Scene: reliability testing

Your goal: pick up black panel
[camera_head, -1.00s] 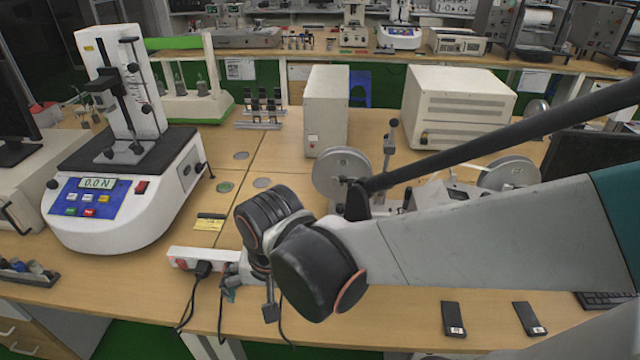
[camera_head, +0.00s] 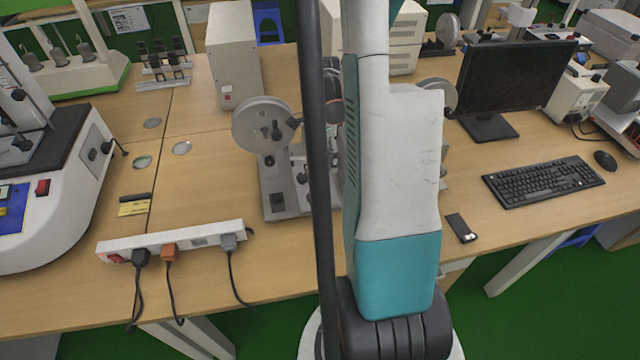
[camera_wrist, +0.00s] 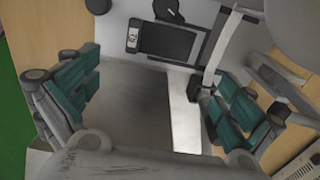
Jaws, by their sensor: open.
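A black panel (camera_head: 462,228) lies flat on the wooden table near its front edge in the head view, just right of my arm. In the wrist view, a dark flat panel (camera_wrist: 168,41) with a small white label at its left end sits on a light machine, at the top of the picture. I cannot tell whether it is the same kind of panel. My gripper (camera_wrist: 155,97) is open, with its teal pads wide apart and nothing between them. The dark panel lies beyond the fingers, not between them. My gripper is hidden behind my arm in the head view.
A machine with grey reels (camera_head: 262,125) stands behind my arm. A keyboard (camera_head: 543,183), monitor (camera_head: 515,85) and mouse (camera_head: 605,160) are on the right. A power strip (camera_head: 185,240) with cords lies at the front left. A grey metal surface (camera_wrist: 140,100) lies below the fingers.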

